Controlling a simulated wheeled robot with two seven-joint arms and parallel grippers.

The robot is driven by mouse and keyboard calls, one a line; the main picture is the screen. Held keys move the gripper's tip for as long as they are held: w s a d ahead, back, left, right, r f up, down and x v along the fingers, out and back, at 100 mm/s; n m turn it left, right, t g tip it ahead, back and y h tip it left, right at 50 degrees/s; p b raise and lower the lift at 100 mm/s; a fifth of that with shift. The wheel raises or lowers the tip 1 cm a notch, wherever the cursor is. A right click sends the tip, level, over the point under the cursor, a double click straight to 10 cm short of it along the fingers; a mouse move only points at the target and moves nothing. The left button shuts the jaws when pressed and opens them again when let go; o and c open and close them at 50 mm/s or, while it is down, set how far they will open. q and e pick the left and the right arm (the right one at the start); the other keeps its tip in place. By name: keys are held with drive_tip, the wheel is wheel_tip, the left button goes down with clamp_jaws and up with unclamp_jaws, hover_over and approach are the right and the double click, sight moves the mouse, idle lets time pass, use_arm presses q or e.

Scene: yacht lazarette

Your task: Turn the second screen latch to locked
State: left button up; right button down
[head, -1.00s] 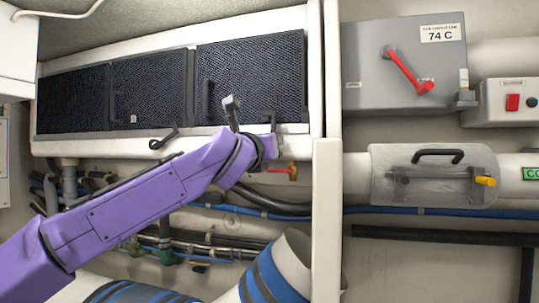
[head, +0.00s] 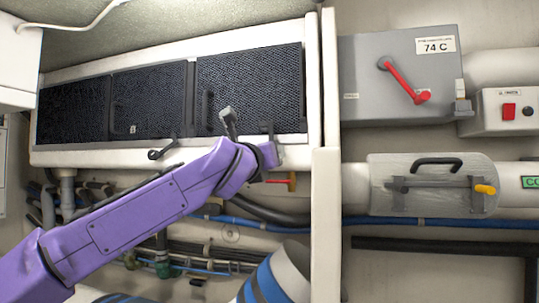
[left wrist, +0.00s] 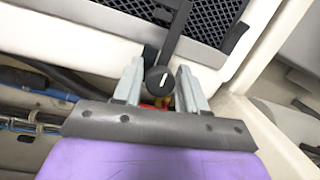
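Three dark mesh screens fill a white frame in the head view: left (head: 72,108), middle (head: 155,95) and right (head: 245,80). One black latch (head: 163,148) sits tilted on the frame below the middle screen. Another latch (head: 268,129) stands at the right screen's lower edge, partly hidden by my left gripper (head: 272,155). In the left wrist view, this latch's round black knob (left wrist: 158,80) with a white mark lies between the fingers of my left gripper (left wrist: 160,86). Its lever runs up over the screen's edge. The fingers are apart, with narrow gaps beside the knob. My right gripper is out of view.
A white post (head: 326,180) stands just right of my left gripper. A red-handled valve (head: 289,181), hoses and cables run below the screens.

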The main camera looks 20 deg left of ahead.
use_arm(q)
drive_tip(key=shift+s+f, duration=0.1)
drive_tip(key=shift+s, duration=0.1)
drive_tip(key=s+f+b, duration=0.1)
drive_tip(key=s+b, duration=0.3)
drive_tip(key=s, duration=0.6)
drive_tip(key=shift+a+f+b, duration=0.2)
drive_tip(key=shift+a+b, duration=0.1)
drive_tip(key=shift+a, duration=0.15)
